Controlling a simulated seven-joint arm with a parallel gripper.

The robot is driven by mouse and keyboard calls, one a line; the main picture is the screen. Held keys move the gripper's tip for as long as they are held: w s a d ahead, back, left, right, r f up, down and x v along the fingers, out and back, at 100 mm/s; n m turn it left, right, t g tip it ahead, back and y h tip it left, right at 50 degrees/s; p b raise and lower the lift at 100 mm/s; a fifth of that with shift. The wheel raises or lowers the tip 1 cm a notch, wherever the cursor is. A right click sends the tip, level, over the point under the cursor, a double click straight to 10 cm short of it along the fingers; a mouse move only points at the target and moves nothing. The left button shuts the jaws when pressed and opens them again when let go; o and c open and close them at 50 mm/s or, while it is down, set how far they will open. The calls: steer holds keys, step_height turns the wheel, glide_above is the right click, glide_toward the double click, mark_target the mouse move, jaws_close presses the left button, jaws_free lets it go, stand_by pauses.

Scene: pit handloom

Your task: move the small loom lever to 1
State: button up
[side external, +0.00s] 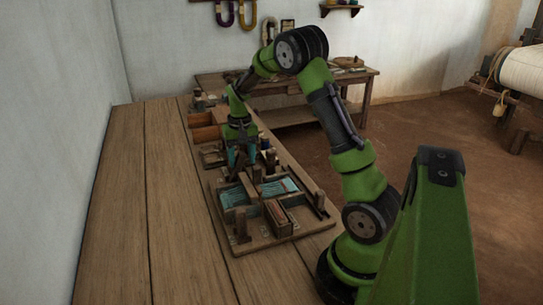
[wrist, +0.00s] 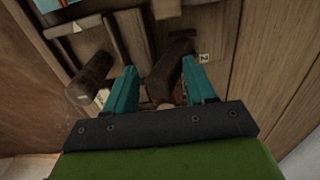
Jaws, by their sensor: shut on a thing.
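The small loom lever (wrist: 170,66) is a dark brown wooden handle between the two teal fingers of my gripper (wrist: 161,85) in the wrist view. My gripper is shut on it. A small white label reading 2 (wrist: 204,57) lies just to the right of the lever. In the side external view my gripper (side external: 241,157) is low over the far part of the loom board (side external: 246,243), and the lever is too small and hidden there to make out. I cannot read a 1 in either view.
A round dark wooden peg (wrist: 91,76) stands left of the fingers, beside a pale label (wrist: 103,97). The loom board carries teal thread panels (side external: 277,187) and upright posts. A wooden box (side external: 203,133) stands behind. The bench (side external: 130,205) is clear on the left.

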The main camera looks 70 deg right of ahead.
steer(key=shift+o, duration=0.8)
steer(key=shift+s+d+f, duration=0.2)
steer(key=shift+s+f, duration=0.05)
steer(key=shift+s, duration=0.05)
steer(key=shift+r, duration=0.15)
steer(key=shift+w+a+r, duration=0.1)
steer(key=shift+r, duration=1.55)
steer(key=shift+w+a+r, duration=0.1)
steer(key=shift+r, duration=1.55)
steer(key=shift+f, duration=0.3)
steer(key=s+a+r+n+t, duration=0.1)
steer(key=s+a+r+t, duration=0.1)
steer(key=s+a, duration=0.3)
steer(key=s+a+r+n+t+y, duration=0.1)
steer(key=s+a+r, duration=0.4)
steer(key=a, duration=0.7)
steer(key=s+a+r+n+t+y, duration=0.1)
steer(key=s+a+r+n+t, duration=0.2)
steer(key=a, duration=0.5)
steer(key=shift+s+a+r+t, duration=0.2)
steer(key=shift+s+r+t, duration=0.3)
steer(key=shift+s, duration=0.65)
